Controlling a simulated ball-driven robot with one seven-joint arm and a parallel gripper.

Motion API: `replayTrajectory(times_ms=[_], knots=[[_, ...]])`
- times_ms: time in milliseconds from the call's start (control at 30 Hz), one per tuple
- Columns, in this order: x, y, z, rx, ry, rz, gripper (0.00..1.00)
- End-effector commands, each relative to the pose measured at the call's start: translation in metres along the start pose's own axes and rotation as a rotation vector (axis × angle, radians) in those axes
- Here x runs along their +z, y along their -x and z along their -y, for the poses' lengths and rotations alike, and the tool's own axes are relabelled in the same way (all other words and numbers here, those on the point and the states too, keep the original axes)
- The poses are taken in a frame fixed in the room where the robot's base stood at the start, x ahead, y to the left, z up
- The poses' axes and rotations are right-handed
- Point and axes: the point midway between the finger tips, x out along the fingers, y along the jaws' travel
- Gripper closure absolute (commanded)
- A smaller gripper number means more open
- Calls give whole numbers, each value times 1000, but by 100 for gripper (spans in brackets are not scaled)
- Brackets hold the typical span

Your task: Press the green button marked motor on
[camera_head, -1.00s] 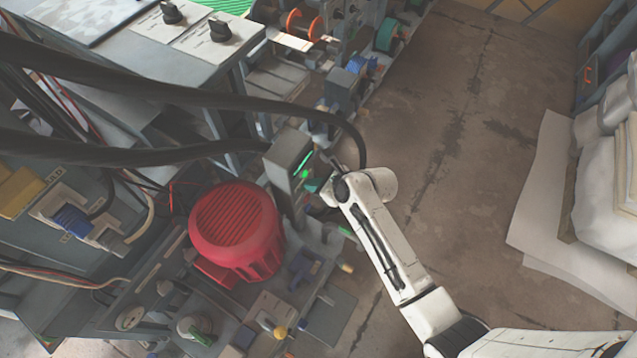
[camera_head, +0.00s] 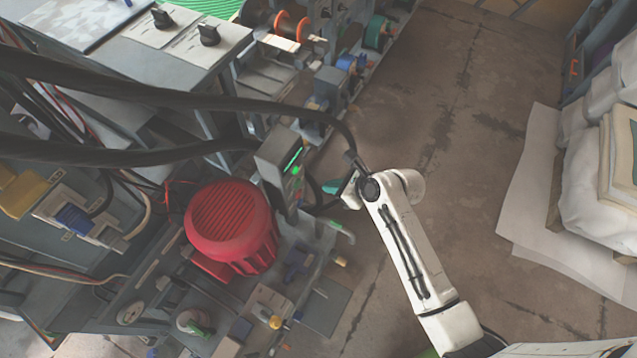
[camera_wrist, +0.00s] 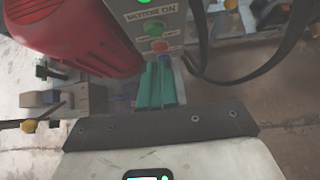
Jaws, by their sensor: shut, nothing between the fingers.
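A grey control box (camera_head: 268,172) stands beside the red motor and bears a lit green strip (camera_head: 293,158). In the wrist view its face carries a "MOTOR ON" label (camera_wrist: 150,12), with the round green button (camera_wrist: 154,29) below it. The green button also shows in the head view (camera_head: 296,170). A red button (camera_wrist: 160,46) sits under the green one. My gripper (camera_wrist: 160,64) has teal fingers, shut and empty, pointing toward the panel below the red button. In the head view my gripper (camera_head: 332,187) is right of the box, with a gap between them.
The red motor (camera_head: 231,225) is left of the box. A thick black cable (camera_head: 300,115) arches over the box and comes down close to my wrist. Machine parts lie below and behind. Open floor (camera_head: 450,150) is on the right, before white sacks (camera_head: 590,185).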

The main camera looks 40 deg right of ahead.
Motion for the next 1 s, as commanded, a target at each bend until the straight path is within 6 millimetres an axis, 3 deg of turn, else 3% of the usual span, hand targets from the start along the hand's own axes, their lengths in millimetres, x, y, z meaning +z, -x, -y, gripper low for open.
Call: replayTrajectory(times_ms=[100,300,1000], knots=[[-1,20,0,0,-2,-1,100],[-1,36,0,0,-1,-2,100],[-1,38,0,1,-1,-3,100]])
